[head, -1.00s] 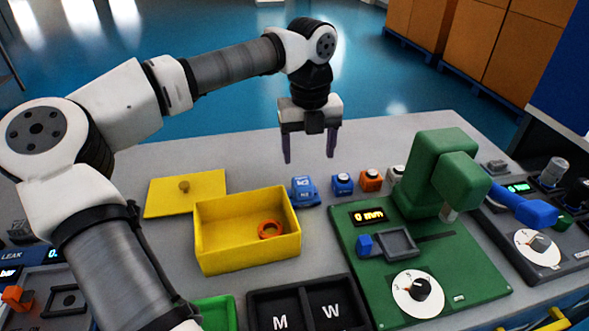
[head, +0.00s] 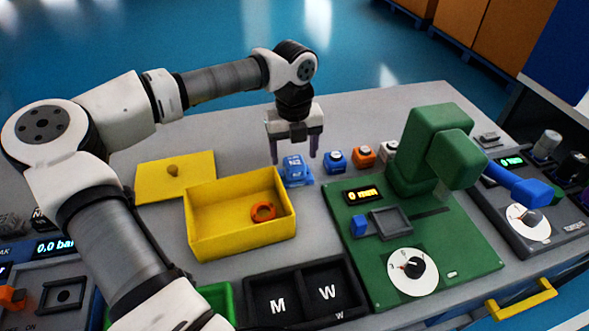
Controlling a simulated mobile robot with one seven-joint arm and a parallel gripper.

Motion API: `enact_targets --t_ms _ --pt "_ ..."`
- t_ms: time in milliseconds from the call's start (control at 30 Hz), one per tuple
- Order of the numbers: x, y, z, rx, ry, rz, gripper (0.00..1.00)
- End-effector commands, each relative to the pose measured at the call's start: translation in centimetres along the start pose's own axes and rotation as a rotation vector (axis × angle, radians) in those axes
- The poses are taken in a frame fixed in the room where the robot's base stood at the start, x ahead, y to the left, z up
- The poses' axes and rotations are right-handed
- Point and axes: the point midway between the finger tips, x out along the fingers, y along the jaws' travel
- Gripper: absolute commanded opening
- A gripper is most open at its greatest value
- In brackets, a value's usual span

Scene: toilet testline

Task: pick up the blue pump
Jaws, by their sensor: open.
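My gripper (head: 294,157) is open and points down, with its two dark fingers apart. In the picture its fingertips lie to either side of a blue block-like part with pale lettering (head: 296,172), which looks like the blue pump. It sits on the grey bench just behind the yellow box's right corner. I cannot tell whether the fingers are level with it or still above it. A smaller blue piece with a pale top (head: 335,160) stands to its right.
The open yellow box (head: 240,228) holds an orange ring (head: 263,212); its yellow lid (head: 176,178) lies behind it. Small orange (head: 363,155) and white (head: 389,150) pieces stand to the right. A green press (head: 432,150) rises beyond them. Black M and W bins (head: 303,293) are in front.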

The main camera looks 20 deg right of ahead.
Motion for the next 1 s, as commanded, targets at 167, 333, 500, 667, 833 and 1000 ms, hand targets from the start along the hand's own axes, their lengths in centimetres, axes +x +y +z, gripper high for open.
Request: enact_targets --t_ms 167,333,500,667,833,1000 --pt "2.5 -0.3 0.3 0.002 0.005 -0.001 0.69" --pt "4.3 -0.3 0.3 0.001 0.003 -0.001 0.69" --pt "4.5 -0.3 0.3 0.001 0.001 0.0 0.69" --pt "4.5 -0.2 0.3 0.001 0.001 0.0 0.57" --pt "4.5 -0.2 0.3 0.001 0.001 0.0 0.35" --pt "4.5 -0.2 0.3 0.001 0.002 0.0 0.13"
